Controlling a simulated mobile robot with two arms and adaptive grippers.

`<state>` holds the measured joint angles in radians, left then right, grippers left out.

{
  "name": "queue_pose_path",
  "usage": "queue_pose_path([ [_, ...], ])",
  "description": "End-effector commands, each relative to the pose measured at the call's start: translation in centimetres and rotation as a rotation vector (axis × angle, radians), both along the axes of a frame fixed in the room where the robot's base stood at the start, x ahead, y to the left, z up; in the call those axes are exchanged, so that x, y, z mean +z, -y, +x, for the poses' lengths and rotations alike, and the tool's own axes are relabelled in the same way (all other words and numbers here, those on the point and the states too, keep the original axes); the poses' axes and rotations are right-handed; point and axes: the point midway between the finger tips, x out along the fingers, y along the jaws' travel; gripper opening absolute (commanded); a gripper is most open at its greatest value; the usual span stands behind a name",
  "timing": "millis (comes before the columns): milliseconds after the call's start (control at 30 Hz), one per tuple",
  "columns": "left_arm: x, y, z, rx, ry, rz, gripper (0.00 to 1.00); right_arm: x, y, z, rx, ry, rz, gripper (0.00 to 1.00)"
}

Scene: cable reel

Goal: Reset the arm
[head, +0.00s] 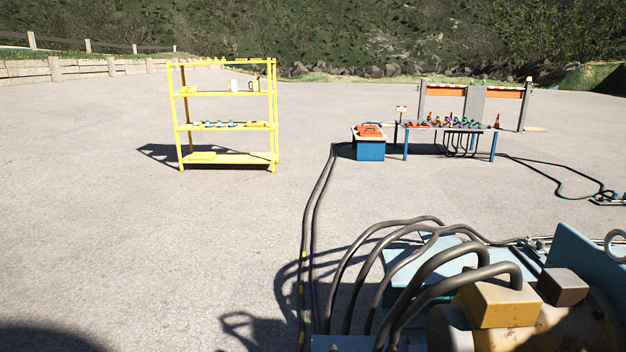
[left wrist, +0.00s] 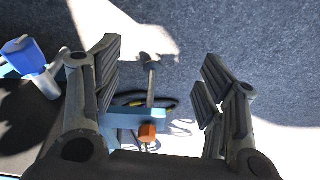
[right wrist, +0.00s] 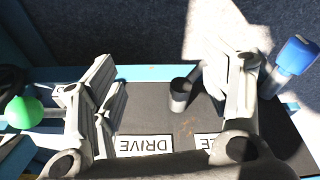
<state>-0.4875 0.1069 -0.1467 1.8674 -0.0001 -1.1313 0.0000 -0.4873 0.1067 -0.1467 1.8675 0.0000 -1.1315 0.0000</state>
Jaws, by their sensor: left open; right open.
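My left gripper (left wrist: 158,88) is open and empty in the left wrist view. Between and beyond its fingers are a grey post, a blue bar (left wrist: 135,117) and an orange-brown knob (left wrist: 147,132). My right gripper (right wrist: 165,82) is open and empty in the right wrist view, over a dark panel. A label reading "DRIVE" (right wrist: 144,146) and a short dark cylinder (right wrist: 180,95) show between its fingers. A second label is partly hidden by the right finger. Neither gripper shows in the head view.
A blue-capped lever (right wrist: 297,55) stands close right of my right gripper; a green ball (right wrist: 24,112) lies left. A blue-capped lever (left wrist: 22,55) is left of my left gripper. Hoses and machinery (head: 500,300) fill the head view's lower right. A yellow shelf (head: 224,160) stands on open pavement.

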Motion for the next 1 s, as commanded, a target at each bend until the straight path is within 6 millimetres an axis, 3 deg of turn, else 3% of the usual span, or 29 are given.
queue_pose_path([
  [267, -3.8, -0.5, -4.2, -0.010, -0.058, 0.006, 0.66, -3.9, 0.6, -4.2, 0.010, -0.058, -0.007, 0.69],
  [433, -5.7, -1.2, -8.3, -0.017, -0.089, 0.010, 0.66, -5.7, 1.2, -8.3, 0.017, -0.089, -0.010, 0.69],
  [733, -6.3, -2.7, -16.4, -0.028, -0.134, 0.017, 0.66, -6.3, 2.7, -16.5, 0.028, -0.134, -0.017, 0.69],
  [867, -6.3, -3.1, -18.5, -0.031, -0.144, 0.019, 0.66, -6.3, 3.1, -18.5, 0.031, -0.144, -0.020, 0.69],
  [1000, -6.4, -3.3, -19.4, -0.032, -0.146, 0.020, 0.66, -6.4, 3.3, -19.4, 0.032, -0.147, -0.020, 0.69],
])
